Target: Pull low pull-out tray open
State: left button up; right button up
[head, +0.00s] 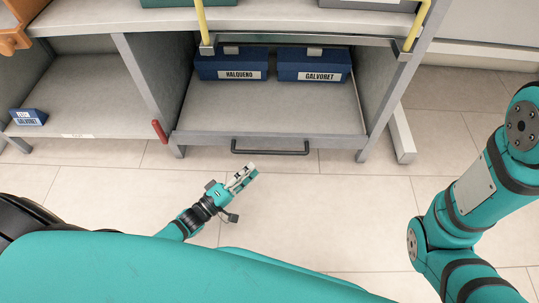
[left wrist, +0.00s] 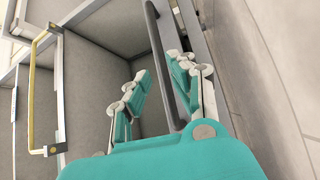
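The low pull-out tray (head: 270,112) is a grey shelf in the middle bay of the rack, its front edge about level with the rack's legs. A dark bar handle (head: 270,151) runs along its front; it also shows in the left wrist view (left wrist: 156,45). My left gripper (head: 247,172) is open and empty, just in front of and left of the handle's middle in the head view. In the left wrist view, the handle passes between the two open fingers (left wrist: 161,78); I cannot tell whether they touch it. My right gripper is out of view.
Two blue boxes, HALQUERO (head: 231,65) and GALVORET (head: 313,66), sit at the tray's back. A yellow-ended handle (head: 300,40) hangs above. A red handle (head: 159,131) is on the left post. Clear tiled floor (head: 300,200) lies in front.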

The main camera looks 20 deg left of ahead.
aim_at(269, 153)
pick_arm(q)
jog(key=b+x, duration=0.3)
jog(key=x, duration=0.4)
jog(key=shift+w+d, duration=0.15)
jog(key=shift+w, duration=0.15)
jog(key=shift+w+d+r, duration=0.1)
jog(key=shift+w+d, duration=0.15)
jog(key=shift+w, duration=0.15)
grip_shut()
